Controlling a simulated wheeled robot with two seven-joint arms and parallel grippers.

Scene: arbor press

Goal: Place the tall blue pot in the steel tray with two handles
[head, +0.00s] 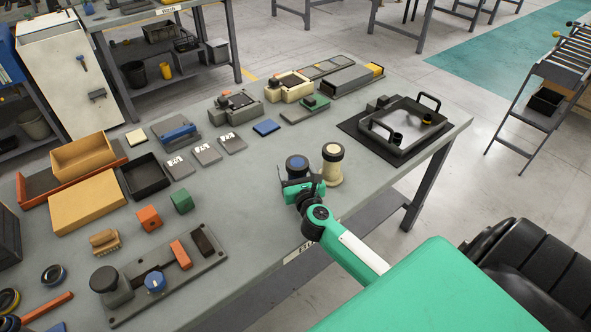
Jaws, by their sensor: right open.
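The tall blue pot (296,163), with a dark blue top, stands upright near the table's front edge. My right gripper (300,183) is at its near side, low against the body. It is open, and it hides the pot's lower part. I cannot tell whether the fingers touch the pot. The steel tray with two handles (376,140) sits on a dark mat at the right end of the table. It holds small dark round pieces, one with a yellow part. My left gripper is not in view.
A cream pot (331,168) stands close to the right of the blue pot. A blue flat block (266,127) lies behind them. Fixtures line the back of the table. Boxes, cubes and a base plate (180,275) occupy the left. Bare tabletop lies between the cream pot and tray.

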